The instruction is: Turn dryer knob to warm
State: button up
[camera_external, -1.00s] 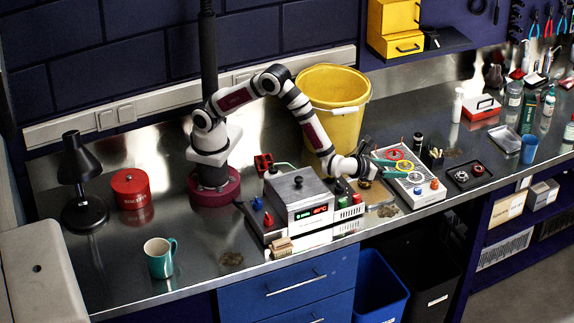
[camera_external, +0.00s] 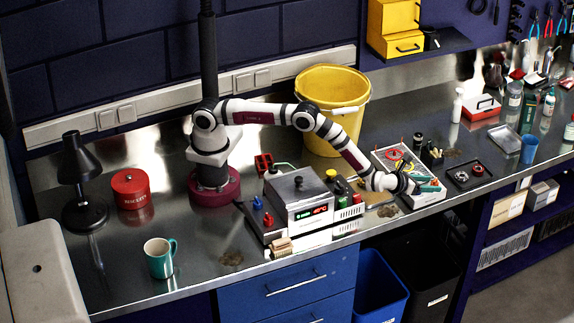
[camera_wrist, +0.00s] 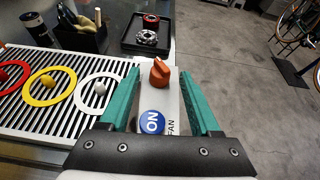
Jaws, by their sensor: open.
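The dryer (camera_external: 383,157) is a pale box with a slatted top, near the bench's front edge right of centre. In the wrist view, its orange-red knob (camera_wrist: 159,73) stands on a white strip beyond a round blue ON button (camera_wrist: 152,122). The letters FAN show beside the button. My gripper (camera_external: 428,187) is over the dryer's right front end. In the wrist view, the green fingers of my gripper (camera_wrist: 160,75) are open, one on each side of the knob, with gaps between. I cannot read the knob's setting marks. In the external view, my gripper hides the knob.
Red, yellow (camera_wrist: 47,86) and white rings lie on the slats, left of the fingers. A black tray (camera_external: 470,175) with round parts and a dark pen holder (camera_external: 432,157) stand close by. A boxy machine (camera_external: 302,200) stands to the left. The bench's front edge is close.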

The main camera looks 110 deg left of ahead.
grip_shut()
jog(key=shift+a+m+t+h, duration=0.25)
jog(key=shift+m+t+h, duration=0.05)
jog(key=shift+m+t, duration=0.1)
jog(key=shift+s+m+t+h, duration=0.15)
jog(key=shift+m+t+h, duration=0.45)
jog(key=shift+m+h, duration=0.3)
grip_release()
jog(key=v, duration=1.5)
jog(key=shift+s+d+r, duration=0.15)
jog(key=shift+s+r, duration=0.1)
jog(key=shift+s, duration=0.05)
